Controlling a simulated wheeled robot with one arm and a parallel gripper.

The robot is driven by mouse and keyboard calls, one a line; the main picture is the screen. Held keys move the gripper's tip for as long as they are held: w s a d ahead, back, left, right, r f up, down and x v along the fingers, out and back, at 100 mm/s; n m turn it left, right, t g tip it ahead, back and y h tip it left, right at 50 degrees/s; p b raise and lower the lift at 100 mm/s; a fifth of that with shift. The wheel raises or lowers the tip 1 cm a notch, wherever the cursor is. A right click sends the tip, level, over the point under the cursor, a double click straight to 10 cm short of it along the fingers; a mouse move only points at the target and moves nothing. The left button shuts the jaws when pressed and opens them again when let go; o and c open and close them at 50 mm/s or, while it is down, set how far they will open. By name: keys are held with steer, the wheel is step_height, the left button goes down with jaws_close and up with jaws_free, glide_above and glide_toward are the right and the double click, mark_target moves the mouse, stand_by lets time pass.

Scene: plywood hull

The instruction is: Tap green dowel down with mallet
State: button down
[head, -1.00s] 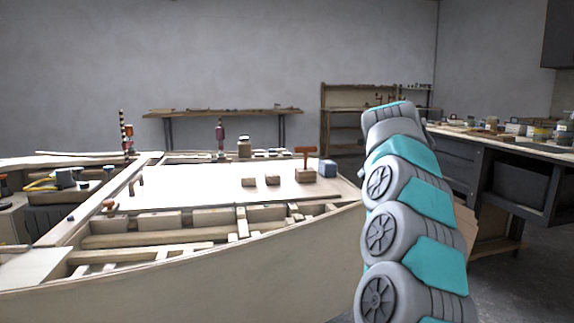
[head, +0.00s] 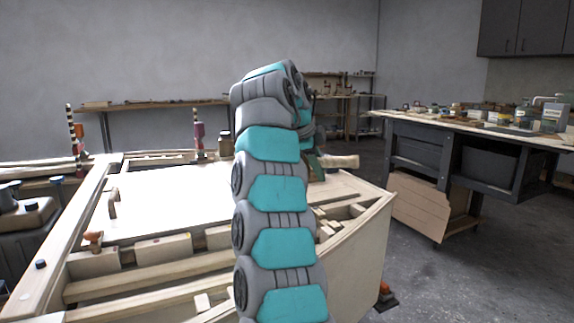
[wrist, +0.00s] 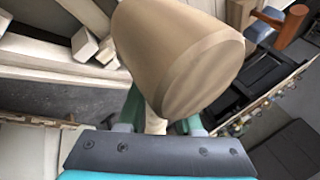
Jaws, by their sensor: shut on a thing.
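The mallet shows large in the wrist view as a pale wooden head (wrist: 185,55) with a narrow handle below it. My gripper (wrist: 157,126) is shut on that handle, with its green fingers on either side. In the head view a pale wooden part of the mallet (head: 342,161) sticks out to the right of my gripper (head: 315,165), above the right part of the hull. My arm hides the rest. I cannot make out the green dowel in either view.
A workbench (head: 470,122) with jars stands at the right. Grey floor is free at the lower right.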

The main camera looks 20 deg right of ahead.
steer(key=shift+w+a, duration=0.2)
steer(key=shift+f, duration=0.2)
step_height(320, 180, down, 5)
steer(key=b, duration=0.5)
stand_by(0.4)
step_height(320, 180, down, 4)
steer(key=b, duration=0.5)
steer(key=shift+f, duration=0.25)
step_height(320, 180, up, 5)
steer(key=p, duration=0.5)
